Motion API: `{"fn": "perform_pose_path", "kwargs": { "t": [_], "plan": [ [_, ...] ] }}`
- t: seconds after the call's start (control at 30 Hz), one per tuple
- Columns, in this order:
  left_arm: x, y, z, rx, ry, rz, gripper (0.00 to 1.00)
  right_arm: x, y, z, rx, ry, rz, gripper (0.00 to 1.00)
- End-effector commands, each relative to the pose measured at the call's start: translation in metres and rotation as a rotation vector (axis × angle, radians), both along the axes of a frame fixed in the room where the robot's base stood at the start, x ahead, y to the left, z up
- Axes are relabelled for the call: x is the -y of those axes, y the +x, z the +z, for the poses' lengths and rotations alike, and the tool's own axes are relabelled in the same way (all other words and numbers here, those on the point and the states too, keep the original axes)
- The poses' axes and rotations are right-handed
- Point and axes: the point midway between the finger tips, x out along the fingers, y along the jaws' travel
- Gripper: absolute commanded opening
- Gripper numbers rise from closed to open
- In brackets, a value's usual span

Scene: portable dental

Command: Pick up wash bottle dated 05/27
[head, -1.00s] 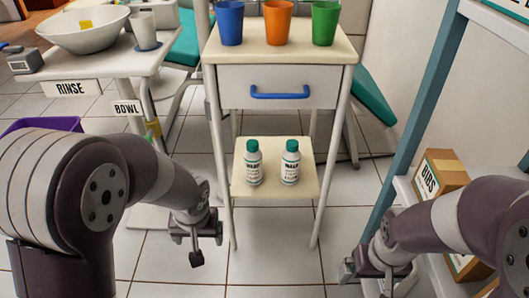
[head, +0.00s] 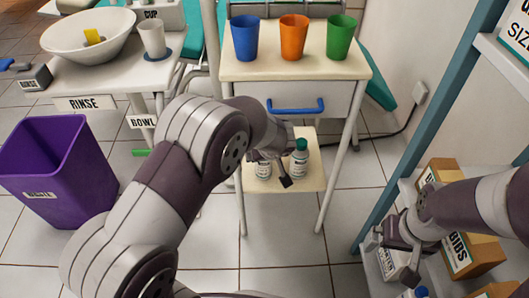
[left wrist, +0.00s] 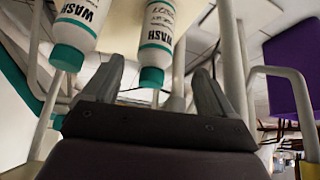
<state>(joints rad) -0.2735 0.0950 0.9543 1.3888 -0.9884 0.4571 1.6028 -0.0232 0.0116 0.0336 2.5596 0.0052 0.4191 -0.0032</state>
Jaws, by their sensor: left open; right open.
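Two white wash bottles with green caps stand on the trolley's lower shelf (head: 312,178). The left bottle (head: 263,170) is partly hidden behind my left gripper (head: 278,172); the right bottle (head: 299,163) shows more fully. In the left wrist view both appear upside down. The left bottle (left wrist: 157,42) lies in line with the gap between my open, empty left fingers (left wrist: 158,85); the right bottle (left wrist: 80,25) lies outside them. My right gripper (head: 398,248) is open by the side rack.
Blue (head: 245,38), orange (head: 293,37) and green (head: 341,36) cups stand on the trolley top above a drawer with a blue handle (head: 295,108). Trolley legs flank the lower shelf. A purple bin (head: 60,175) stands left. Boxes (head: 468,255) fill the right rack.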

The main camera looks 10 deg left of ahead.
Motion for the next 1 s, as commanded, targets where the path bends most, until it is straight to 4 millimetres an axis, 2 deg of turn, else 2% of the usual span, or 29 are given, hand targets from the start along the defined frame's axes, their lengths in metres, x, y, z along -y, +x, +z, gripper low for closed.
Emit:
{"fn": "perform_pose_path", "kwargs": {
  "t": [0.17, 0.4, 0.5, 0.73, 0.77, 0.93, 0.97, 1.0],
  "plan": [
    [-0.004, 0.007, -0.017, -0.002, 0.0, 0.0, 0.86, 0.0, 0.0, -0.01, 0.0, 0.0, 0.0, 1.0],
    [-0.009, 0.03, -0.056, -0.002, 0.0, 0.001, 0.86, 0.0, 0.0, -0.034, 0.0, 0.0, 0.0, 1.0],
    [-0.013, 0.036, -0.063, -0.001, 0.0, 0.001, 0.86, 0.0, 0.0, -0.037, 0.0, 0.0, 0.0, 1.0],
    [-0.013, 0.038, -0.063, 0.0, 0.0, -0.001, 0.86, 0.0, 0.0, -0.035, 0.0, 0.0, 0.0, 1.0],
    [-0.013, 0.038, -0.063, 0.0, 0.0, -0.001, 0.83, 0.0, 0.0, -0.035, 0.0, 0.0, 0.0, 1.0],
    [-0.013, 0.038, -0.063, 0.0, 0.0, -0.001, 0.28, 0.0, 0.0, -0.035, 0.0, 0.0, 0.0, 1.0],
    [-0.013, 0.038, -0.063, 0.0, 0.0, -0.001, 0.2, 0.0, 0.0, -0.035, 0.0, 0.0, 0.0, 1.0],
    [-0.013, 0.038, -0.062, 0.001, 0.0, -0.001, 0.2, 0.0, 0.0, -0.035, 0.001, 0.0, 0.0, 1.0]
  ]
}}
